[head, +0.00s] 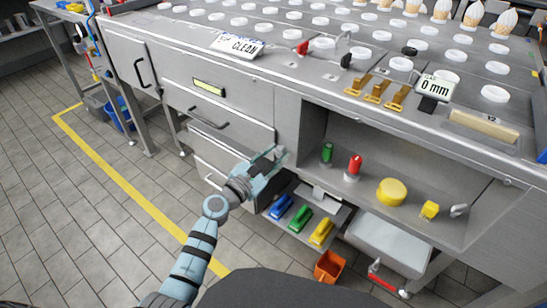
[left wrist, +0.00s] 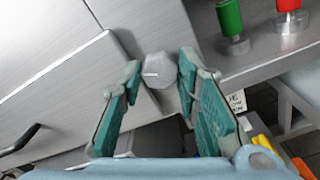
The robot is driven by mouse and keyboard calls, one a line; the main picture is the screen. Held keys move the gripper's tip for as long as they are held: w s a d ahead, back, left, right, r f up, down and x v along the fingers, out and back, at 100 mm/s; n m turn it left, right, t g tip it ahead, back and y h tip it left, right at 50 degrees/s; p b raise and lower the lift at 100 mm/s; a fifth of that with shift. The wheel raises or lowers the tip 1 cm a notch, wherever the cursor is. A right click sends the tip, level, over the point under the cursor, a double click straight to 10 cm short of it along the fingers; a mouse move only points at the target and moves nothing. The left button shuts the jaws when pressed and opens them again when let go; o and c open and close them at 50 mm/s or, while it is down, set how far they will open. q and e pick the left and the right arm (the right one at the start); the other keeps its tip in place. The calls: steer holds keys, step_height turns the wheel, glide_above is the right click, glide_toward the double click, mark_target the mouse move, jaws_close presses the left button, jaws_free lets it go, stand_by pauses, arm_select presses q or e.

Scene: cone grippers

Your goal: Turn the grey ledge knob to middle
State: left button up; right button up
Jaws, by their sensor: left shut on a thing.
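The grey ledge knob (left wrist: 158,66) shows in the left wrist view, many-sided with a short pale mark on its face. It sits on the grey metal front, beside the open shelf. My left gripper (left wrist: 160,78) has one green-padded finger on each side of the knob and is shut on it. In the head view my left gripper (head: 270,165) reaches to the cabinet front left of the open shelf; the knob cannot be made out there. My right gripper is not in view.
The open shelf holds a green knob (head: 327,153), a red knob (head: 353,167), a yellow round knob (head: 391,192) and a small yellow piece (head: 429,210). Blue, green and yellow handles (head: 301,218) lie below. Drawers with bar handles (head: 208,119) are to the left.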

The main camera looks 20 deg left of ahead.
arm_select(q)
steer(key=m+b, duration=0.1)
steer(key=m, duration=0.1)
steer(key=shift+f+m, duration=0.1)
steer(key=shift+m, duration=0.3)
steer(key=m+b, duration=0.1)
steer(key=m, duration=0.3)
steer(key=m+b, duration=0.1)
steer(key=m, duration=0.2)
steer(key=shift+m+b, duration=0.45)
steer(key=shift+m, duration=0.95)
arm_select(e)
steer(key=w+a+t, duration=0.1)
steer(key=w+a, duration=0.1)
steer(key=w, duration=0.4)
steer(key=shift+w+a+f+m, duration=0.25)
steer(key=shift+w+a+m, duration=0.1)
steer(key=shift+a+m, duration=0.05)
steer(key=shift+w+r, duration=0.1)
